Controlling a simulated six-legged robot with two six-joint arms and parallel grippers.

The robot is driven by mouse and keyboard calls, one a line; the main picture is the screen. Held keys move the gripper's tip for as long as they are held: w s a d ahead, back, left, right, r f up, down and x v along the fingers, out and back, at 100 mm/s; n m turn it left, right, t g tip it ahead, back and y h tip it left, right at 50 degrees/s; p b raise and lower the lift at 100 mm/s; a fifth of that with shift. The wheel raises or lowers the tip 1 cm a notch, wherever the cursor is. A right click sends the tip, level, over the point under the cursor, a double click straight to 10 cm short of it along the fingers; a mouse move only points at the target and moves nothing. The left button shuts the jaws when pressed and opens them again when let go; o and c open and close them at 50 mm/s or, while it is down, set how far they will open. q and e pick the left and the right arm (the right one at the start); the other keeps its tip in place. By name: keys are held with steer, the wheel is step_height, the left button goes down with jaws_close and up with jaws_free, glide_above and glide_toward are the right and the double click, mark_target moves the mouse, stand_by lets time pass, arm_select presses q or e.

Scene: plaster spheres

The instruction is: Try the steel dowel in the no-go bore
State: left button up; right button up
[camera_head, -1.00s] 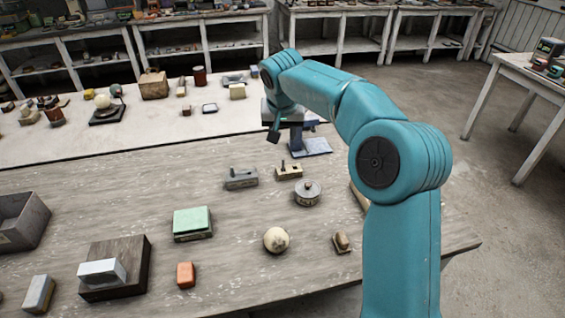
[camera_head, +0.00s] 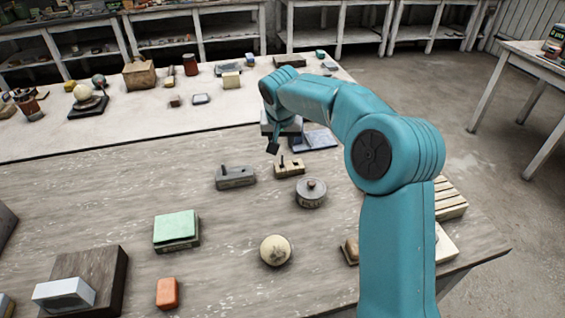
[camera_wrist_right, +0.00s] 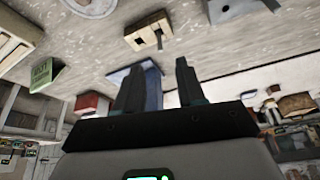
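A tan block (camera_head: 289,169) stands on the wooden table with a thin upright pin, likely the steel dowel (camera_head: 282,160). The pin (camera_wrist_right: 159,40) also shows in the right wrist view, standing from the tan block (camera_wrist_right: 148,31). A grey block (camera_head: 235,178) lies left of it, with a dark upright piece at its left end. In the wrist view the grey block (camera_wrist_right: 222,10) shows a dark hole; I cannot tell whether this is the no-go bore. My right gripper (camera_wrist_right: 160,75) is open and empty, apart from both blocks. It also shows beyond them in the head view (camera_head: 272,145). My left gripper is out of view.
A blue-grey stand (camera_head: 316,140) is close to my right gripper. A round grey lidded piece (camera_head: 311,194), a plaster sphere (camera_head: 275,250) and a green box (camera_head: 176,229) stand nearer. A slatted wooden piece (camera_head: 450,199) lies right of my arm. Bare table lies left of the grey block.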

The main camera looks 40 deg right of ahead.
glide_above(282, 158)
steer(key=s+a, duration=0.2)
step_height(282, 158, down, 5)
steer(key=p+x, duration=0.1)
steer(key=x, duration=0.5)
steer(key=shift+w+d+p, duration=0.1)
steer(key=shift+w+p, duration=0.05)
steer(key=shift+p, duration=0.15)
jaws_close()
